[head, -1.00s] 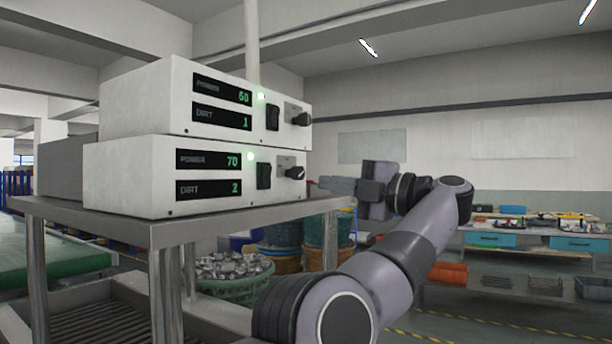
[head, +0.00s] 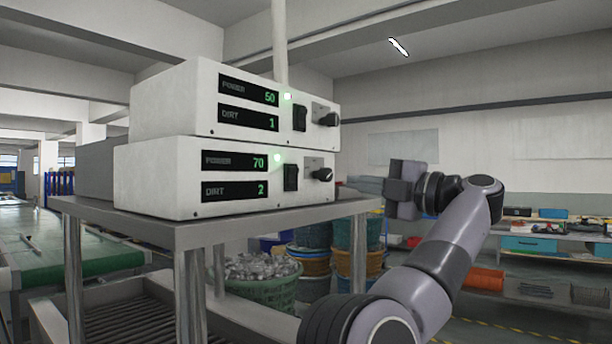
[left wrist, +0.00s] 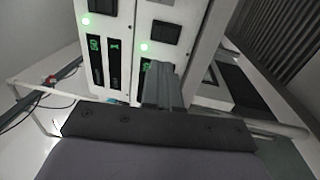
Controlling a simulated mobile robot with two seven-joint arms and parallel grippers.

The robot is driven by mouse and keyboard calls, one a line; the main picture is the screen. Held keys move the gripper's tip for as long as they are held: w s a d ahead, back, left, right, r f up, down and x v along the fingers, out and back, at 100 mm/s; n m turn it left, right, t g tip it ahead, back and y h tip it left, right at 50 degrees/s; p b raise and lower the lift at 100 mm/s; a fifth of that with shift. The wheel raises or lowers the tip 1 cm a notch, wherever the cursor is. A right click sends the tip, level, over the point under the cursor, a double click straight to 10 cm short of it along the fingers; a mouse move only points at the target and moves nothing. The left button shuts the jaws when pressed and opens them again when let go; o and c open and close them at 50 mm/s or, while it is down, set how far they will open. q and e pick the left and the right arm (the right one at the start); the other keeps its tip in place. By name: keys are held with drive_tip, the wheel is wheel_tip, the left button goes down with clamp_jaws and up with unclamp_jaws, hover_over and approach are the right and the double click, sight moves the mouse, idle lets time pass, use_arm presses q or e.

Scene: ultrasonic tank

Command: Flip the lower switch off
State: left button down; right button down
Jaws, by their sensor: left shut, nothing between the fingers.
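The lower power unit (head: 155,180) is a white box on a metal stand. Its front carries displays reading 70 and 2, a lit green light (head: 277,157), a black lower switch (head: 290,177) and a knob (head: 322,174). My left gripper (head: 356,184) is shut and empty, right of the knob, fingers pointing left toward the unit. In the left wrist view, the shut fingers (left wrist: 161,68) overlap the lower unit's display area, just below its green light (left wrist: 144,47). The lower switch (left wrist: 163,32) shows beyond the fingertips. I cannot tell whether they touch the panel.
The upper unit (head: 160,100) sits on the lower one, with its own switch (head: 300,118), knob (head: 328,117) and lit light. The metal stand (head: 180,235) has its edge under my fingers. A green basket of metal parts (head: 262,285) stands below.

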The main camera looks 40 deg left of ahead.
sight(294, 171)
use_arm(q)
drive_tip(key=a, duration=0.4)
drive_tip(key=s+a+r, duration=0.1)
drive_tip(key=a, duration=0.7)
drive_tip(key=shift+s+a+r, duration=0.2)
drive_tip(key=shift+r, duration=0.05)
drive_tip(key=shift+a+r, duration=0.2)
drive_tip(key=shift+d, duration=0.15)
